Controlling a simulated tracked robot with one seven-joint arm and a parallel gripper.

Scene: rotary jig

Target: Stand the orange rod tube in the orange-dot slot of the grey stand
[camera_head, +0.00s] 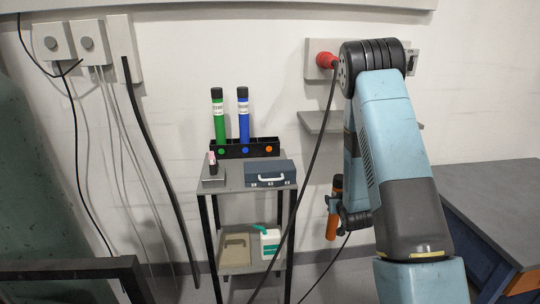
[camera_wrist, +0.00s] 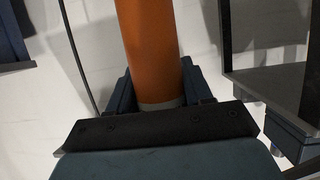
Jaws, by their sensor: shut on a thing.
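My gripper (camera_head: 333,203) is shut on the orange rod tube (camera_head: 331,228), which hangs nearly upright, dark cap up, right of the cart and apart from it. In the wrist view the orange tube (camera_wrist: 150,50) runs up from between the fingers (camera_wrist: 155,92). The stand (camera_head: 234,153) looks dark, almost black, and sits at the back of the cart's top. It has a green, a blue and an orange dot (camera_head: 269,150). A green tube (camera_head: 219,120) and a blue tube (camera_head: 243,118) stand above their dots. No tube stands above the orange dot; the slot's inside is hidden.
A blue-grey case (camera_head: 270,173) and a small dark bottle (camera_head: 212,163) on a scale sit on the cart's top (camera_head: 232,181), before the stand. A wall shelf (camera_head: 315,122) and hanging black cable (camera_head: 310,170) lie between stand and arm. A bench (camera_head: 495,200) is at right.

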